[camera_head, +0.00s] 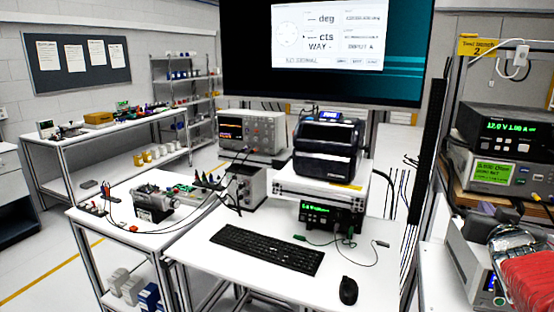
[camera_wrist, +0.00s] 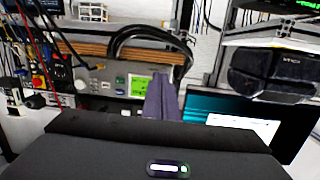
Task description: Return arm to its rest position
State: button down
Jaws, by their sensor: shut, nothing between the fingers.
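My gripper (camera_wrist: 162,82) shows in the wrist view as a narrow grey-purple pair of fingers pointing up from a wide dark body with a small lit indicator. The fingers are together, with nothing seen between them. Behind them is a grey instrument (camera_wrist: 128,85) with a green screen; I cannot tell the gap between. The arm and gripper do not show in the head view. A small servo rig (camera_head: 153,203) stands on the white bench at left in the head view.
In the head view, a keyboard (camera_head: 267,249) and mouse (camera_head: 348,291) lie on the front desk, beside a black printer-like unit (camera_head: 327,148). A large monitor (camera_head: 325,85) hangs behind. Stacked instruments (camera_head: 505,130) stand at right. Cables (camera_wrist: 150,38) loop behind my gripper in the wrist view.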

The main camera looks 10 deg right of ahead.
jog(key=s+a+f+n+g+y, duration=0.15)
jog(key=a+f, duration=0.25)
jog(key=a, duration=0.7)
jog(key=a+f+n+g+y, duration=0.1)
jog(key=a+f+g+y, duration=0.2)
jog(key=a, duration=0.8)
jog(key=s+a+f+n+g+y, duration=0.1)
jog(key=s+a+f+n+y, duration=0.1)
jog(key=s+a+f, duration=0.2)
jog(key=s+a+f+n+g+y, duration=0.2)
jog(key=s+a, duration=0.6)
jog(key=a, duration=0.5)
notch_tip(320, 180, down, 3)
jog(key=shift+s+a+r+n+y, duration=0.2)
jog(key=shift+s+n+y, duration=0.1)
jog(key=shift+n+y, duration=0.25)
